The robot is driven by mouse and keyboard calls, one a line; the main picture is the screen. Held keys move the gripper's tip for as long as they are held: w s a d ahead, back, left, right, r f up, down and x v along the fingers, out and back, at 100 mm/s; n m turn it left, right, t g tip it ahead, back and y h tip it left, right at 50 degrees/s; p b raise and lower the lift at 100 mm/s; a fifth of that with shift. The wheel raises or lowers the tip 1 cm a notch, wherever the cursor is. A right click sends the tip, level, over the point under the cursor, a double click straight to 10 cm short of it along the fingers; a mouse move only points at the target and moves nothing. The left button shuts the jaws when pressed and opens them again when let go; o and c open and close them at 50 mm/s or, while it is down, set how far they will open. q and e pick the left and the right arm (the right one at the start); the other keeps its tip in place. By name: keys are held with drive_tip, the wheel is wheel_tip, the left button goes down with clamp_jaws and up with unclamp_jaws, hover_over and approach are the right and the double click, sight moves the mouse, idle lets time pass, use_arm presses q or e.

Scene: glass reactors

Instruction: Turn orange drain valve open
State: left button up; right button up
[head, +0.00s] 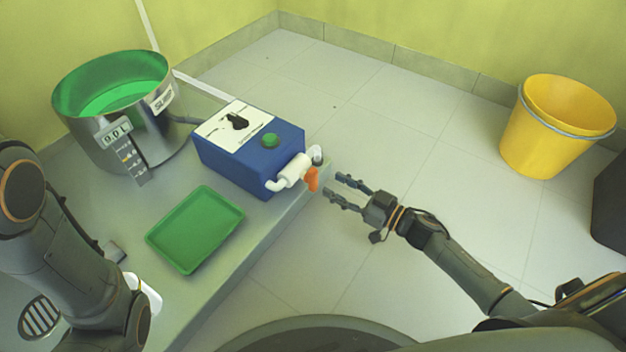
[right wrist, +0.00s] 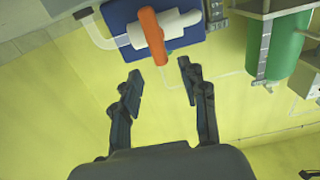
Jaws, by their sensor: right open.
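The orange drain valve handle (head: 312,179) sits on a white pipe fitting (head: 293,171) at the right end of a blue box (head: 251,148) on the bench. My right gripper (head: 338,184) is open and empty, just right of the handle and apart from it. In the right wrist view the orange handle (right wrist: 153,36) lies ahead of and between the open fingers (right wrist: 160,84), slightly towards the left one, and runs across the white pipe (right wrist: 178,26). My left arm (head: 75,240) comes in from the left, but its gripper is not visible.
A steel sump tank (head: 165,135) with green inside stands at the back left of the bench. A green tray (head: 196,228) lies in front of the blue box. A yellow bucket (head: 556,130) stands on the floor at the right. The floor (head: 420,120) between bench and bucket is clear.

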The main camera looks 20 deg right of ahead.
sight(317, 177)
drive_tip(key=b+x, duration=0.3)
drive_tip(key=x, duration=0.3)
drive_tip(key=shift+w+a+f, duration=0.1)
drive_tip(key=shift+w+f, duration=0.1)
drive_tip(key=shift+w+a+r, duration=0.15)
drive_tip(key=shift+w+a, duration=0.3)
drive_tip(key=shift+w, duration=0.15)
drive_tip(key=shift+c, duration=0.5)
clamp_jaws()
